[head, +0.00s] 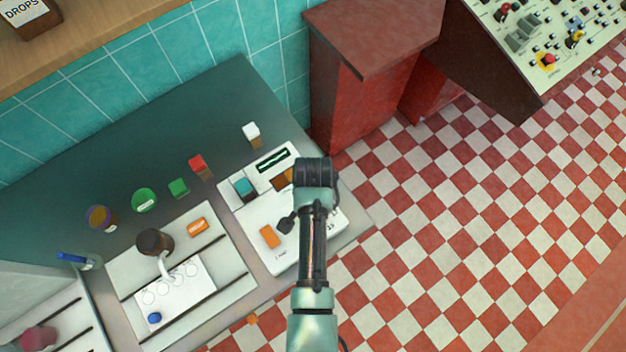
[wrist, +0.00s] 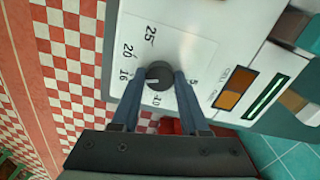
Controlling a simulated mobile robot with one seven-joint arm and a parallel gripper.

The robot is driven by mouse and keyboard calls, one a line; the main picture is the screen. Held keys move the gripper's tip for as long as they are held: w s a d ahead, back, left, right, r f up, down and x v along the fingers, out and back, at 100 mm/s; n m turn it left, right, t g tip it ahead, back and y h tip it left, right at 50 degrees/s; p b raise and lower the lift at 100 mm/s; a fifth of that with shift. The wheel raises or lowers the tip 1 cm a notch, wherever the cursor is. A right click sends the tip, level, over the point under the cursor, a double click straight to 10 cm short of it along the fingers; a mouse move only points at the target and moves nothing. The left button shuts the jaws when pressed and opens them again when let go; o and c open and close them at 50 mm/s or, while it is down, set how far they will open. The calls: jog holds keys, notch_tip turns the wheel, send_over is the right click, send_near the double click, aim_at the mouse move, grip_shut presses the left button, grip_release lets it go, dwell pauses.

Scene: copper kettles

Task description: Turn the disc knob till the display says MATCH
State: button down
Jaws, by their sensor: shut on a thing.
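The disc knob (wrist: 159,75) is dark and round, with a white pointer line, on a white panel marked with a number scale. In the wrist view my gripper (wrist: 160,79) is shut on the knob, one finger at each side. The pointer is turned to the left, toward the lower numbers of the scale. The display (wrist: 265,97) is a dark strip with a green band; I cannot read its text. It also shows in the head view (head: 273,159). My arm hides the knob in the head view.
An amber window (wrist: 235,90) marked CELL lies beside the display. On the white instrument (head: 284,258) are a teal-topped block (head: 244,188) and an orange block (head: 269,236). Coloured blocks and jars stand left of it. Checkered floor (head: 430,230) is open at right.

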jog(key=shift+c, duration=2)
grip_release()
jog(key=shift+r, duration=0.1)
notch_tip(320, 180, up, 13)
jog(key=b, duration=0.1)
jog(key=shift+b, duration=0.35)
